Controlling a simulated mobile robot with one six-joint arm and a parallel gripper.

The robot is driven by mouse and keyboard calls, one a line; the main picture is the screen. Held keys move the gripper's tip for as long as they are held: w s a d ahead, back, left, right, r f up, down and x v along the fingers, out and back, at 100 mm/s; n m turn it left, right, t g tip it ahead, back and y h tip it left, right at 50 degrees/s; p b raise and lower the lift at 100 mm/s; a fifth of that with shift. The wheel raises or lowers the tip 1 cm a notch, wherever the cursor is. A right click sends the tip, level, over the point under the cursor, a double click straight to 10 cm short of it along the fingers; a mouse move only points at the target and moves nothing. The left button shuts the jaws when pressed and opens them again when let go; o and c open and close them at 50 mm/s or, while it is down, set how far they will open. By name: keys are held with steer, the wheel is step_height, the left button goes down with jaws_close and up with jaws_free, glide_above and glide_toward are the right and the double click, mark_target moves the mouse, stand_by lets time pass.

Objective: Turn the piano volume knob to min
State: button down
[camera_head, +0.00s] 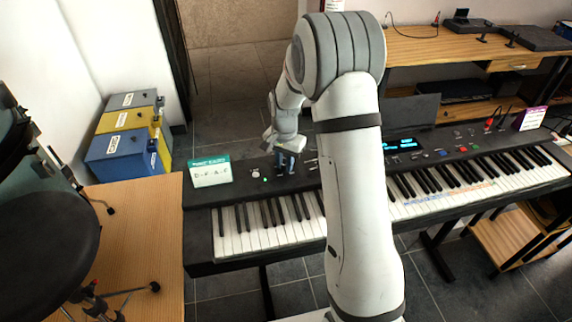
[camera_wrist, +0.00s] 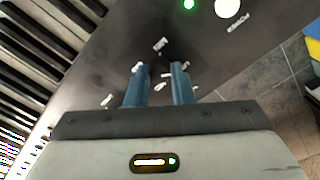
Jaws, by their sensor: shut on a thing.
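The black piano (camera_head: 200,225) stands across the middle of the head view, with white and black keys along its front. My gripper (camera_head: 286,164) is at the left part of its top panel, pointing down. In the wrist view its two blue fingers (camera_wrist: 160,75) are shut around the small dark volume knob (camera_wrist: 160,74). The knob is hard to make out against the black panel, and its pointer position cannot be read clearly. Small white labels surround the fingers. A green light (camera_wrist: 189,4) and a white round button (camera_wrist: 228,8) are near the top edge.
A green-and-white card (camera_head: 210,172) stands on the piano's left end. My arm hides the middle of the piano. A lit blue display (camera_head: 400,144) is right of it. Blue, yellow and grey boxes (camera_head: 125,150) stand at left, beyond a wooden surface (camera_head: 145,225).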

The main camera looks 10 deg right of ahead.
steer(key=n+b, duration=0.1)
steer(key=n, duration=0.3)
steer(key=shift+n, duration=0.3)
steer(key=n+b, duration=0.1)
steer(key=n, duration=0.2)
steer(key=shift+n, duration=0.4)
steer(key=n+b, duration=0.1)
steer(key=n, duration=0.3)
steer(key=shift+n+b, duration=0.3)
steer(key=shift+n, duration=1.9)
steer(key=c, duration=1.3)
jaws_free()
steer(key=shift+o, duration=0.2)
